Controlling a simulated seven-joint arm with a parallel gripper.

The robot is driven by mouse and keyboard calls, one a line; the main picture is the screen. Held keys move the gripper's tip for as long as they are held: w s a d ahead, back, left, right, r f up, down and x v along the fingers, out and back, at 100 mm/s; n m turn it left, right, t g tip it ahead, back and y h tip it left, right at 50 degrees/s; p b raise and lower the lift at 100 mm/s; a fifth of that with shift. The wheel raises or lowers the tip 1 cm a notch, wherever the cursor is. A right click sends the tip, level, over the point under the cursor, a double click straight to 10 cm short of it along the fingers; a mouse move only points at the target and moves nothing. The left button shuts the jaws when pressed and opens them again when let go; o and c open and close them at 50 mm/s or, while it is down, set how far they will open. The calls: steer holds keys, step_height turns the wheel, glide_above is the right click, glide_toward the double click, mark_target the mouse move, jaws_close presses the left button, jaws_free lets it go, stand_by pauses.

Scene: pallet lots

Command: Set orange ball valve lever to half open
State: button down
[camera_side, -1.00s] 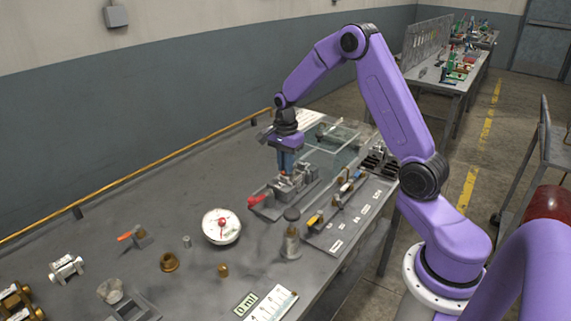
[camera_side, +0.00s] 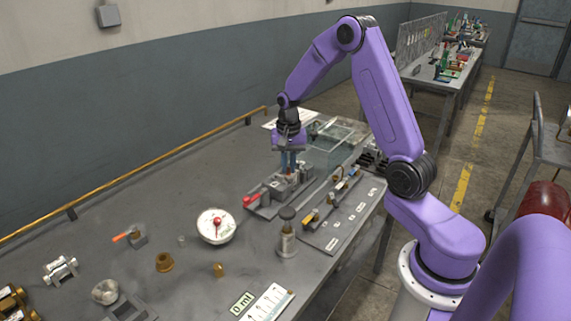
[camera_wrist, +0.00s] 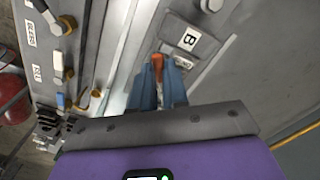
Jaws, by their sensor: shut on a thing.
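My gripper (camera_side: 288,170) is low over a grey valve fixture on the bench, fingers pointing down. In the wrist view its blue fingers (camera_wrist: 158,98) are shut on an orange lever (camera_wrist: 157,66), whose tip shows between them. The fingers hide most of the lever and its valve body, so I cannot tell its exact angle. A plate marked B (camera_wrist: 190,40) lies just beyond the fingers. A red lever (camera_side: 252,199) sticks out at the near left of the same fixture in the side view.
A white dial gauge (camera_side: 216,226) and a small orange-handled fitting (camera_side: 128,236) stand to the left. A grey cylinder (camera_side: 287,236) stands in front of the fixture. A labelled panel (camera_side: 326,238) runs along its right, and a clear tank (camera_side: 325,150) is behind.

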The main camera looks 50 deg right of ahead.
steer(key=shift+s+d+n, duration=0.15)
steer(key=shift+d+n, duration=0.1)
steer(key=shift+n, duration=0.55)
steer(key=c, duration=1.1)
jaws_free()
steer(key=shift+s, duration=0.1)
step_height(320, 180, up, 18)
steer(key=shift+f, duration=0.25)
steer(key=shift+a, duration=0.1)
